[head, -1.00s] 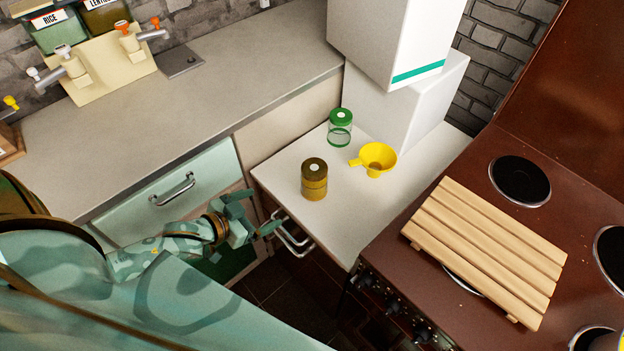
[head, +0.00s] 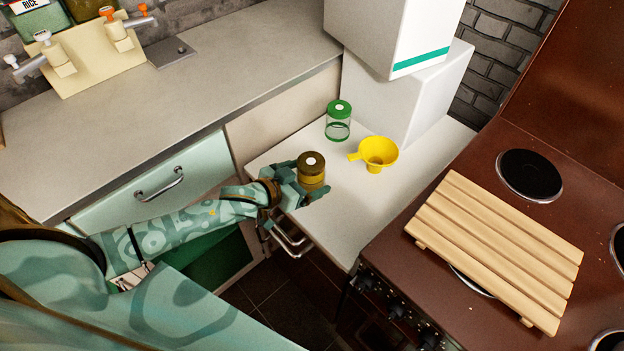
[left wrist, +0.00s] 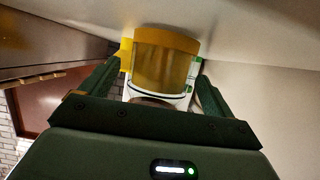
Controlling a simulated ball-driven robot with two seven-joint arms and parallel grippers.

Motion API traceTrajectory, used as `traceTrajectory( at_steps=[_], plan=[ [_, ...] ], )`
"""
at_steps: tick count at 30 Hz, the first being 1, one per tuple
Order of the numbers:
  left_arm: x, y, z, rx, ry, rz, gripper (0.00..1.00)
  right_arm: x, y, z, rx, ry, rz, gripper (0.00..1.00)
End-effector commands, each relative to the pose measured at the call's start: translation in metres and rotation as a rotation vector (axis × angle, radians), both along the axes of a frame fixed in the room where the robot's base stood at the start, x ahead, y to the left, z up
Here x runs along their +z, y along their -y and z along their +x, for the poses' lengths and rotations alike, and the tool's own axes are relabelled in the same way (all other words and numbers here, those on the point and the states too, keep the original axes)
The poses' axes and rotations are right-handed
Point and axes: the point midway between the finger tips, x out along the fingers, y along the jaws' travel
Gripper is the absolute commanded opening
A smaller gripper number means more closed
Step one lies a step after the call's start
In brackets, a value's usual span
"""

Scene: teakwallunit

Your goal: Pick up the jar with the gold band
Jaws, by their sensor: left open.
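The jar with the gold band (head: 312,170) stands upright on the white counter, with a brown lid and a pale dot on top. My left gripper (head: 303,184) is at the jar, with a finger on either side of it. In the left wrist view the jar (left wrist: 165,60) fills the space between the two open fingers (left wrist: 163,85); I cannot tell whether they touch it. A green-lidded glass jar (head: 338,122) stands behind it. My right gripper is not in view.
A yellow funnel (head: 377,153) sits right of the jar. White boxes (head: 400,95) are stacked behind. A slatted wooden board (head: 495,245) lies on the brown stove at the right. The white counter (head: 365,205) is clear in front of the funnel.

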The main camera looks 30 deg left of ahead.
Motion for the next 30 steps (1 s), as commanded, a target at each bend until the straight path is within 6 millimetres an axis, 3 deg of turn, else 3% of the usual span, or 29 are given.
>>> traceTrajectory(
  at_steps=[4,11,18,26,30],
  plan=[
    [-0.009,0.006,0.015,-0.001,0.000,-0.001,0.88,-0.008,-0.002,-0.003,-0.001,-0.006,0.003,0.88],
    [-0.007,0.007,0.016,-0.001,0.000,-0.001,0.88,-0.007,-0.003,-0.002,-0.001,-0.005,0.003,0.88],
    [-0.008,0.007,0.016,-0.001,0.000,-0.001,0.28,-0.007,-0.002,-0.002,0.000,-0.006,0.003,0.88],
    [-0.005,0.007,0.016,-0.001,0.001,-0.002,0.28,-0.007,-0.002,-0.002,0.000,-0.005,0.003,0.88],
    [0.005,0.006,0.017,0.000,0.004,0.000,0.28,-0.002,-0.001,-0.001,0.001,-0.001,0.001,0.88]
  ],
)
